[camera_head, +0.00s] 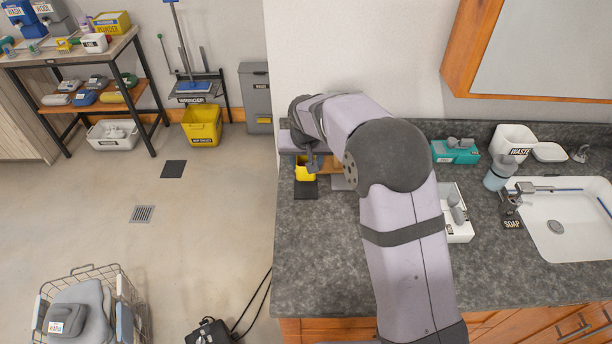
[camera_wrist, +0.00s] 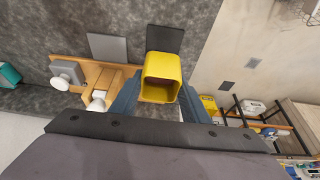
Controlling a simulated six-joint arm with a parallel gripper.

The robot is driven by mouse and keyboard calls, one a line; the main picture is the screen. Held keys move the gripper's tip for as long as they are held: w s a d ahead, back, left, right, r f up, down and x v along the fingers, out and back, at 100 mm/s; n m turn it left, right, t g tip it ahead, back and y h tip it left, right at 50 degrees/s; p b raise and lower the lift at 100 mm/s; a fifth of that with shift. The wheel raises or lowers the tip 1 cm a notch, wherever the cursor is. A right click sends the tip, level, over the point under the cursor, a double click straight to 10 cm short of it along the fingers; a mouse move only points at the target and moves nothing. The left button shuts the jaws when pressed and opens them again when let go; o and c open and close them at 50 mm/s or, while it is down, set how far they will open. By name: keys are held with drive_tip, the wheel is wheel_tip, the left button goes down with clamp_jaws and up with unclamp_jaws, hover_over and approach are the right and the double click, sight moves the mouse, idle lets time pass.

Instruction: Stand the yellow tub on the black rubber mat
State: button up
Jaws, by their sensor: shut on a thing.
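The yellow tub (camera_head: 305,173) is between the fingers of my gripper, and it shows large in the wrist view (camera_wrist: 160,88) with its open side toward the camera. My gripper (camera_wrist: 158,96) is shut on the tub, with one blue-grey finger on each side. The black rubber mat (camera_head: 305,190) lies on the counter near its left edge. In the wrist view the mat (camera_wrist: 165,38) shows just beyond the tub, partly covered by it. I cannot tell whether the tub touches the mat or the counter.
A grey square (camera_wrist: 108,47) lies beside the mat. A wooden stand (camera_wrist: 75,75) with white-topped pieces is close to my gripper. A teal box (camera_head: 455,151), a white waste bin (camera_head: 513,140) and a sink (camera_head: 565,225) are to the right. The front counter (camera_head: 315,255) is clear.

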sight(306, 176)
drive_tip(key=shift+f+p, duration=0.8)
drive_tip(key=shift+f, duration=2.05)
drive_tip(key=shift+f, duration=0.1)
drive_tip(key=shift+f, duration=0.15)
drive_tip(key=o, duration=1.2)
drive_tip(key=shift+c, duration=0.2)
drive_tip(key=shift+r, duration=0.3)
drive_tip(key=b+v, duration=0.3)
drive_tip(key=v, duration=0.9)
